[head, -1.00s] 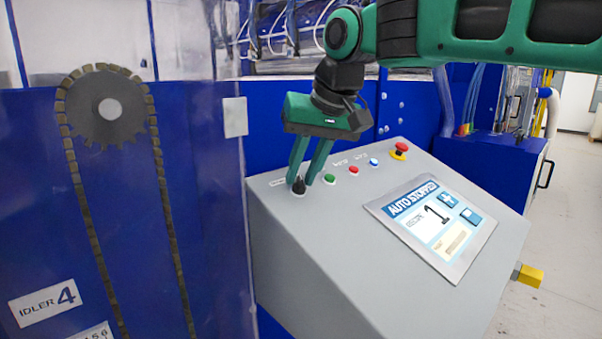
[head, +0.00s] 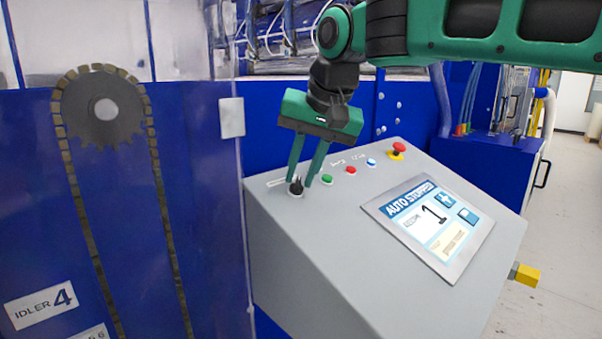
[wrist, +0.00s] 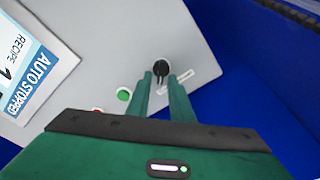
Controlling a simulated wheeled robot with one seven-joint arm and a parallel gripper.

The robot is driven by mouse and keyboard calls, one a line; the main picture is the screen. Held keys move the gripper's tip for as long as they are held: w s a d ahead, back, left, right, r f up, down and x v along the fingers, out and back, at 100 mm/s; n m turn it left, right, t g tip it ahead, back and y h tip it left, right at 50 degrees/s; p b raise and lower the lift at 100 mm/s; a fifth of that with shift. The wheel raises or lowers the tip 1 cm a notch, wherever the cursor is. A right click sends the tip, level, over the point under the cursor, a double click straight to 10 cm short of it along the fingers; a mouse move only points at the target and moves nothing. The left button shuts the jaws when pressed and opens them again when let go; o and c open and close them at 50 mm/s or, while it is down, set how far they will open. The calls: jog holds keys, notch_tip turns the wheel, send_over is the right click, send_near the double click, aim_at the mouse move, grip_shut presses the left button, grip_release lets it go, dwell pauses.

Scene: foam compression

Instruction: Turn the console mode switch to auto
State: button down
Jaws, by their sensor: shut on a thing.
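The grey console (head: 300,250) stands in the middle of the head view with a sloped top. The black mode switch (head: 296,186) is at the top left corner of that panel; it also shows in the wrist view (wrist: 161,68). My gripper (head: 303,182) reaches down from above, its two green fingers on either side of the switch knob and shut on it. In the wrist view my gripper (wrist: 161,78) has its fingertips at the knob. The console screen (head: 428,222) reads "AUTO STOPPED" and shows a large 1.
Right of the switch are a green button (head: 327,180), a red button (head: 351,170), a blue button (head: 371,162) and a red emergency stop (head: 398,149) on yellow. A clear guard with a chain and sprocket (head: 104,108) stands at left. Open floor lies at right.

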jog(key=c, duration=1.9)
grip_release()
jog(key=v, duration=1)
jog(key=shift+s+d+r, duration=0.15)
jog(key=shift+d+r, duration=0.05)
jog(key=shift+r, duration=0.05)
